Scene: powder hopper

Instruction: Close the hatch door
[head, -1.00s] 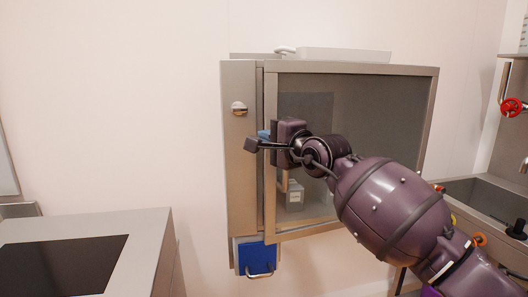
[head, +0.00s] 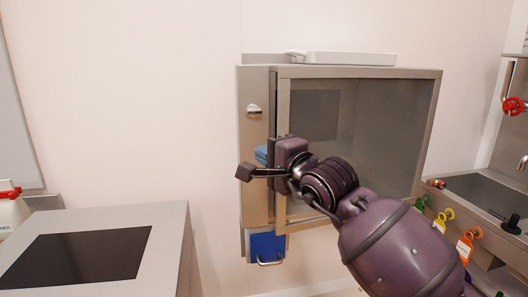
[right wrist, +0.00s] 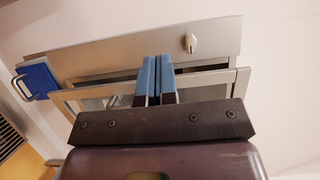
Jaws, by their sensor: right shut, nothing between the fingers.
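The hatch door (head: 283,212) is a glass panel in a metal frame on the front of the steel wall cabinet (head: 255,92). It looks slightly ajar: a narrow gap shows along its left edge. In the right wrist view the door frame (right wrist: 215,77) sits apart from the cabinet face (right wrist: 120,62). My right gripper (head: 262,154) is at the door's left edge, its blue fingers together and empty. In the right wrist view the fingers (right wrist: 156,62) cross the door frame; I cannot tell if they touch it. My left gripper is not in view.
A blue handled piece (head: 267,248) hangs under the cabinet, and a white tray (head: 350,58) lies on top. A counter with a black panel (head: 75,256) is at left. A sink (head: 480,190) and coloured tags (head: 464,247) are at right.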

